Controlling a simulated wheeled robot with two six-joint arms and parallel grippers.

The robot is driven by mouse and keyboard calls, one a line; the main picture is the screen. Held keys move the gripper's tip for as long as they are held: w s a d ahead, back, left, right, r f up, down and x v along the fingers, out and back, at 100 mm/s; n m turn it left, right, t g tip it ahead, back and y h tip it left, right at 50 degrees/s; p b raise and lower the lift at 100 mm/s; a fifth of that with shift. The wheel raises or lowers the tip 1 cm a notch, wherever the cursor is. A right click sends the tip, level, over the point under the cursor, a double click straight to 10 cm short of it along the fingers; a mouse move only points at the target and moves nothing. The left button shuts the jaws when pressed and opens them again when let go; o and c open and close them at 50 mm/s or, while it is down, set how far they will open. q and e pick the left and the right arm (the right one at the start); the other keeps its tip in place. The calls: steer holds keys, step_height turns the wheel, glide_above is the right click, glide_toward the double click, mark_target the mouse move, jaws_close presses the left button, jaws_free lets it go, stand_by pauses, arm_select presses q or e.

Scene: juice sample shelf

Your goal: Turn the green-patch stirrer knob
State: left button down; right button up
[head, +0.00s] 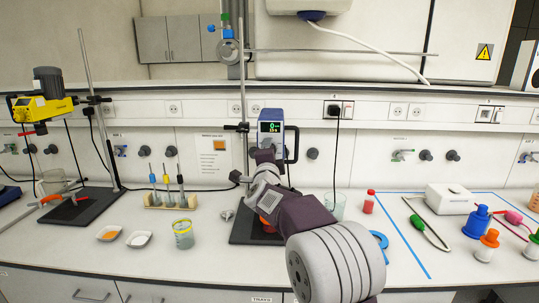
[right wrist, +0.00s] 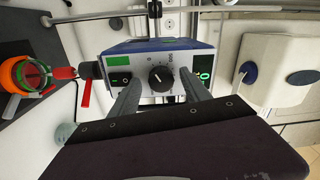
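The stirrer (head: 270,127) with a blue top and a lit display hangs on a stand at the middle of the head view. In the right wrist view its front panel shows a green patch (right wrist: 118,63), a black switch (right wrist: 120,79) and a round black knob (right wrist: 160,77) with a white pointer line. My right gripper (right wrist: 162,84) is open, its two grey fingers pointing at the panel on either side of the knob. A gap shows between each finger and the knob; I cannot tell how far the tips are from the panel. My left gripper is in neither view.
A yellow stirrer (head: 42,108) stands at the far left. Flasks and a white device (head: 450,198) stand at the right.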

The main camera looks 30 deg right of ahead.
steer(key=b+v, duration=0.1)
steer(key=v, duration=0.8)
steer(key=shift+b, duration=0.3)
